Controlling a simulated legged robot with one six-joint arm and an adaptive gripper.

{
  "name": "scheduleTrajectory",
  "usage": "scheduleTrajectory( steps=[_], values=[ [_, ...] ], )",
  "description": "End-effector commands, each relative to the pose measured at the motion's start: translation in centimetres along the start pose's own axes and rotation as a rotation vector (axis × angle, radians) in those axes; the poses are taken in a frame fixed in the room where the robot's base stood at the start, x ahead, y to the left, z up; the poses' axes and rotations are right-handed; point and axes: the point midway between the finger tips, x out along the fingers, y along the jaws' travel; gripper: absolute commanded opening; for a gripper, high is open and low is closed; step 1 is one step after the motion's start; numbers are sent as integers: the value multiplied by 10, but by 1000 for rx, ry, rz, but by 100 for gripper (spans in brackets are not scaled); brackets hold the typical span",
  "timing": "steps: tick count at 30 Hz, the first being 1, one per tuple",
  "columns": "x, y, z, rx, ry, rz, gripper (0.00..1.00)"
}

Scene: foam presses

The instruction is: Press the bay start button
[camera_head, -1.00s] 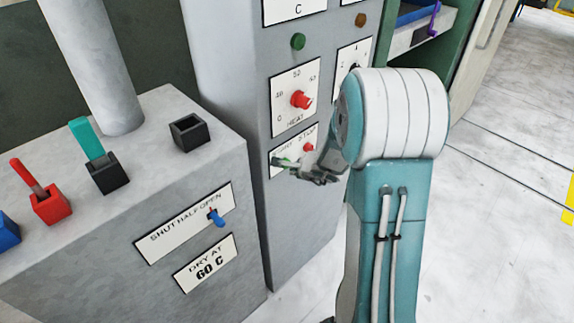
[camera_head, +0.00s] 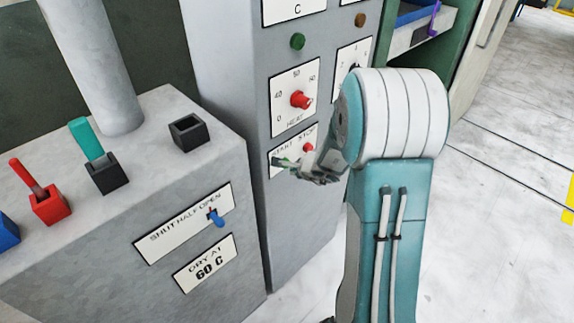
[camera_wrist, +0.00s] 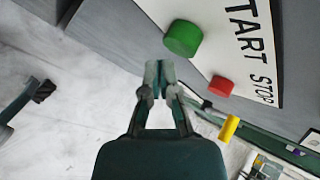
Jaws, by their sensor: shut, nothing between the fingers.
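The green start button (camera_wrist: 183,38) sits on a white plate marked START STOP (camera_wrist: 212,40) in the wrist view. The red stop button (camera_wrist: 220,86) is beside it; it also shows in the head view (camera_head: 308,147). My gripper (camera_wrist: 159,66) is shut and empty, its tips just below and left of the green button in the picture. A small gap shows between them there; contact cannot be told. In the head view my gripper (camera_head: 285,162) is at the START side of the plate and largely hides the green button.
Above the plate are a red HEAT knob (camera_head: 301,99) and a green lamp (camera_head: 298,41) on the grey cabinet. To the left, a grey console (camera_head: 150,155) carries colored levers and a blue SHUT-HALF-OPEN switch (camera_head: 215,217). Floor at right is clear.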

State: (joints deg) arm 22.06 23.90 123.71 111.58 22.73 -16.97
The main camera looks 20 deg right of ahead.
Motion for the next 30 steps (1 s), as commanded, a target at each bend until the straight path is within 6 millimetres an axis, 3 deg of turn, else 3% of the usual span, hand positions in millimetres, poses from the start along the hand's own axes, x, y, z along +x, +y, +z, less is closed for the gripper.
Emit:
scheduleTrajectory(
  steps=[30],
  values=[
    [6,-6,6,0,0,0,0]
  ],
)
